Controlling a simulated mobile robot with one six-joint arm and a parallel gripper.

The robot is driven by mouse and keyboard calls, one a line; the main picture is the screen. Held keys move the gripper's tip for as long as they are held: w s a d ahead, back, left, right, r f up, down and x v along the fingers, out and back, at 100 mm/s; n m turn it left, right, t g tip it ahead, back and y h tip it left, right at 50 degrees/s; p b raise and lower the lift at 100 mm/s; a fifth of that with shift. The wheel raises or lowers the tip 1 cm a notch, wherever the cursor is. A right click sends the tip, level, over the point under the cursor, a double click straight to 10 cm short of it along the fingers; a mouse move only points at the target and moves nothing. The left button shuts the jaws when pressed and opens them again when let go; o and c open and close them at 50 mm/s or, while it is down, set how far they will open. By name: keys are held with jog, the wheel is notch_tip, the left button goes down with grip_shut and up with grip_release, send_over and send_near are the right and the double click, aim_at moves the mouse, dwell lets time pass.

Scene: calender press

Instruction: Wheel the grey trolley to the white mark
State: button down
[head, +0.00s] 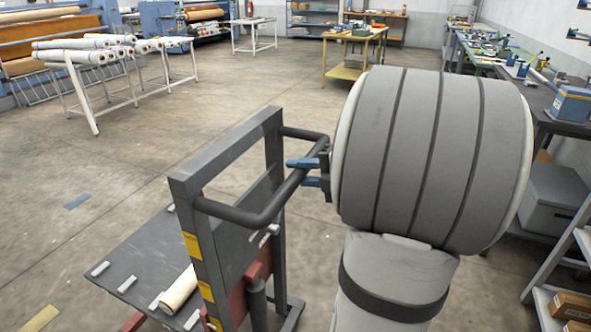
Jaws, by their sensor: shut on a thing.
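The grey trolley (150,252) stands in front of me at the lower left. It has a dark upright frame, yellow labels, a low deck and a black push handle (247,217). My gripper (304,173), with blue fingers, is shut on the right side of the handle. A cream roll (179,291) and several small pale blocks lie on the deck. The frame hides part of the deck and floor. I cannot make out a white mark on the floor; my arm hides much of the right side.
A white rack with rolls (90,55) stands at the far left. A yellow table (350,68) stands at the back. Workbenches and a shelf (560,290) line the right. A blue patch (77,201) and yellow tape (40,318) lie on the floor. The middle floor is clear.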

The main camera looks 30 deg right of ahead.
jog(key=shift+d+f, duration=0.1)
jog(key=shift+f, duration=0.05)
jog(key=c, duration=1.6)
grip_release()
jog(key=shift+o, duration=1.4)
jog(key=shift+s+d, duration=0.1)
jog(key=shift+s, duration=0.1)
jog(key=shift+o, duration=0.6)
jog(key=v, duration=0.7)
jog(key=shift+s+d, duration=0.2)
jog(key=shift+s, duration=0.05)
